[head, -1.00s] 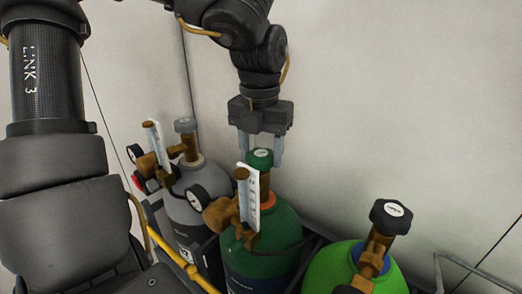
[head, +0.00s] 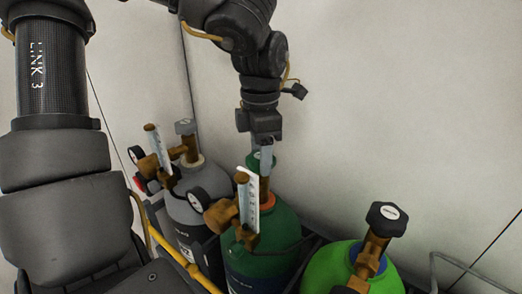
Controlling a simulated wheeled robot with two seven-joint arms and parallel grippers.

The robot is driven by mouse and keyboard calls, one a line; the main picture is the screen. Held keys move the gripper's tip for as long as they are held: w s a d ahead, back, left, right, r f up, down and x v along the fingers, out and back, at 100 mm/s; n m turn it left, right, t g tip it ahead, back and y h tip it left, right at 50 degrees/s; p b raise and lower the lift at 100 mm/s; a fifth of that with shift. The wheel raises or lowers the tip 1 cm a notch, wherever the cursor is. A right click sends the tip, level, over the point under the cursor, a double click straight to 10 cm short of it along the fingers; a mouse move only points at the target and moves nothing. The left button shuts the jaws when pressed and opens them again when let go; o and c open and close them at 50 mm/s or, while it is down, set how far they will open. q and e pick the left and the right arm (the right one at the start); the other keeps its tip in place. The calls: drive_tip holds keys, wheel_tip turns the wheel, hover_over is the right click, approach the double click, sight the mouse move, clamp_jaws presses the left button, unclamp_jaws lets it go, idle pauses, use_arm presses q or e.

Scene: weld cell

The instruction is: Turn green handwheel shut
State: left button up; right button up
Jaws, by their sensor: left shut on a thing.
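The green handwheel (head: 254,161) sits on top of the brass valve of the dark green cylinder (head: 275,232). My left gripper (head: 265,158) points down from above and is shut on the handwheel. Its fingers are seen nearly edge-on, one in front of the other, and cover part of the wheel. A brass regulator with a clear flow tube (head: 249,200) and a round gauge (head: 199,199) is fitted to the valve just in front. My right gripper is not in view.
A grey cylinder (head: 205,178) with its own regulator stands to the left. A bright green cylinder (head: 343,272) with a black handwheel (head: 386,217) stands to the right. A yellow rail (head: 172,252) runs in front; a pale wall (head: 400,90) is close behind.

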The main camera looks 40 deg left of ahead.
use_arm(q)
drive_tip(key=shift+m, duration=0.9)
drive_tip(key=o, duration=1)
wheel_tip(320, 180, up, 11)
drive_tip(key=p, duration=0.1)
drive_tip(key=shift+a+f, duration=0.1)
